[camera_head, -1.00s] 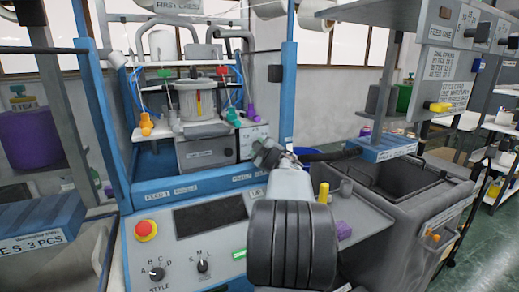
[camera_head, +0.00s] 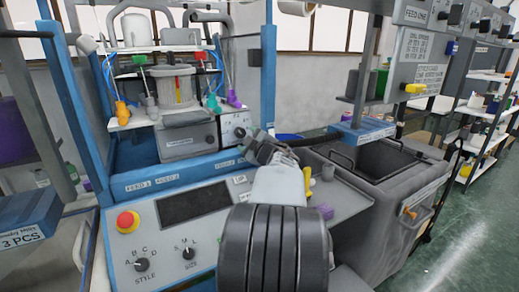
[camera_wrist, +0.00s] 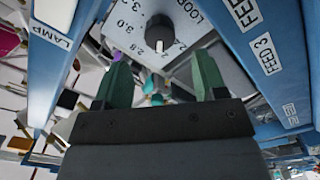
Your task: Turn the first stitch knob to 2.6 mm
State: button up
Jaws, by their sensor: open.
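The stitch knob (camera_wrist: 158,32) is a black dial on a grey plate in the wrist view. Printed numbers including 2.8 and 3.0 curve around its left and lower side, and a small light mark shows at its lower edge. I cannot tell its exact setting. In the head view the knob (camera_head: 240,132) is small, on the light box of the blue machine. My gripper (camera_wrist: 160,72) is open and empty, its two greenish fingers spread just below the knob in the wrist picture, not visibly touching it. In the head view my gripper (camera_head: 272,148) is right of that box.
Colored yarn guides and a spool (camera_head: 172,88) stand above. A grey bin (camera_head: 375,157) is at right; floor is clear beyond.

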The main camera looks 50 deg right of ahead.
jog(key=v, duration=0.7)
jog(key=shift+s, duration=0.3)
